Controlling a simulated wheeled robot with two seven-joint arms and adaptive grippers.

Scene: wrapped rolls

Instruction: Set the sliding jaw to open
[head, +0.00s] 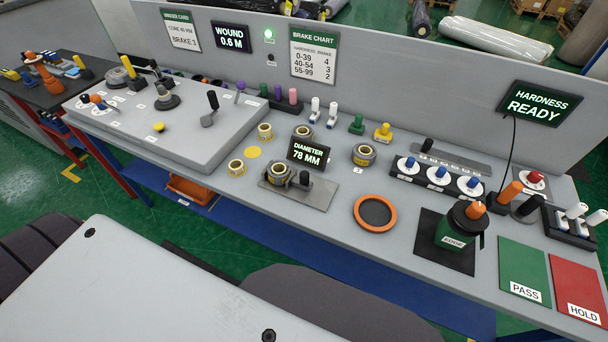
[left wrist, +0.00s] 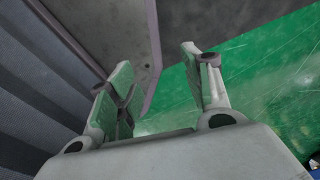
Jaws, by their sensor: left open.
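The diameter gauge stands mid-table in the head view, with a grey base plate (head: 318,193) and a display (head: 309,154) reading "DIAMETER 78 MM". A roll with a yellowish core (head: 279,173) sits on the plate's left part. A black knob (head: 305,179) stands close to the roll's right side and seems to belong to the sliding jaw. The jaw looks close against the roll, but the contact is too small to tell. My left gripper (left wrist: 158,82) shows only in the left wrist view, open and empty, away from the gauge. My right gripper is not in view.
More rolls (head: 363,155) stand around the gauge. An orange-rimmed round dish (head: 359,212) lies to its right, and a grey control panel (head: 190,125) with levers is to its left. Green PASS (head: 523,262) and red HOLD (head: 577,275) pads lie at right. A wall backs the table.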

